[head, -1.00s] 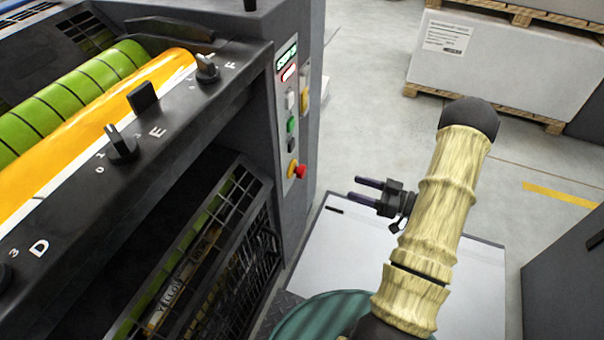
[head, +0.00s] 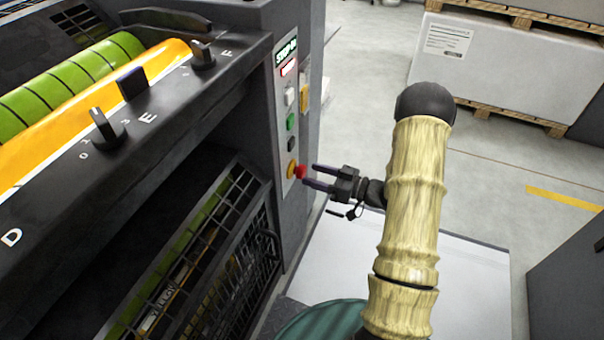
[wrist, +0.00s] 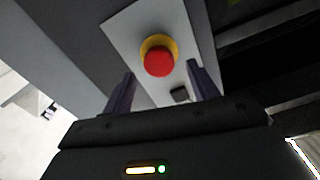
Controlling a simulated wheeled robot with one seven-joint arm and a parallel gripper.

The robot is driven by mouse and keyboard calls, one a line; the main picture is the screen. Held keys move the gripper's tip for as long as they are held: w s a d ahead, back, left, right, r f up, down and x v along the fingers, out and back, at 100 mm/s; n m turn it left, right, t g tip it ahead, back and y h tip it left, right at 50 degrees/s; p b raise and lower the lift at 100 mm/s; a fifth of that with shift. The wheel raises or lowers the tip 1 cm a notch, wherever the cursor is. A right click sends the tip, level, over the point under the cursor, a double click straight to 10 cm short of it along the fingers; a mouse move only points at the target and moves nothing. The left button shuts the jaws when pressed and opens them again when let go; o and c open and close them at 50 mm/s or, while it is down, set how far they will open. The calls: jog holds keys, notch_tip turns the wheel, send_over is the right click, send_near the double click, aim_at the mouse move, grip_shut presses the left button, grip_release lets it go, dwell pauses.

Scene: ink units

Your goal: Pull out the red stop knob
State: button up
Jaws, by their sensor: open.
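The red stop knob (head: 300,171) sits on a yellow base (head: 291,169) low on the light control panel (head: 285,75) of the dark machine. In the wrist view the red knob (wrist: 158,61) shows ahead of the fingers, a little above the line between their tips. My gripper (head: 310,176) is open, with its fingers pointing left at the knob. In the head view its fingertips are close to the knob; I cannot tell whether they touch it. In the wrist view my gripper (wrist: 160,70) has nothing between its fingers.
A green button (head: 290,122) and a black button (head: 290,143) sit above the knob on the panel. Dark rotary switches (head: 107,130) line the ledge at left. A metal guard (head: 215,245) lies below. Pallets with a white block (head: 490,60) stand at the back right.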

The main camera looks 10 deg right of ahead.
aim_at(305, 172)
jog(key=shift+b+x, duration=0.5)
jog(key=shift+x, duration=1.9)
grip_shut()
